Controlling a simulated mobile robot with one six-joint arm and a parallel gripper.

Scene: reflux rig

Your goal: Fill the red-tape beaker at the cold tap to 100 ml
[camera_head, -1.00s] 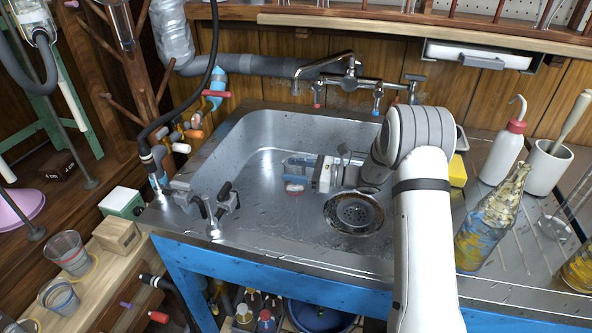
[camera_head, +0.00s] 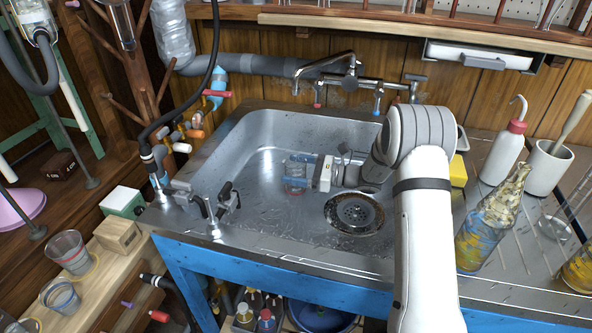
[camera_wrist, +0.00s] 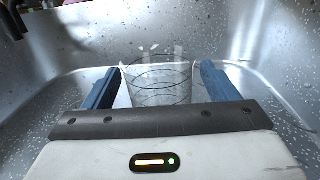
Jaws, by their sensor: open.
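My gripper (camera_head: 301,169) is low inside the sink, its blue fingers spread open. A clear glass beaker (camera_wrist: 160,82) stands upright between the fingers in the wrist view, with visible gaps at its sides. Dark ring lines show on its wall; I cannot make out red tape there. In the head view the beaker (camera_head: 295,186) is small and partly hidden by the fingers. The taps (camera_head: 352,80) are on the back wall above the sink, one with a red mark and one with a blue mark, and a curved spout.
The steel sink (camera_head: 250,240) has a round drain (camera_head: 354,211) right of the gripper. Two clear vessels (camera_head: 68,252) stand on the wooden shelf at left. A patterned bottle (camera_head: 488,232) and a red-capped wash bottle (camera_head: 504,148) stand on the right drainboard.

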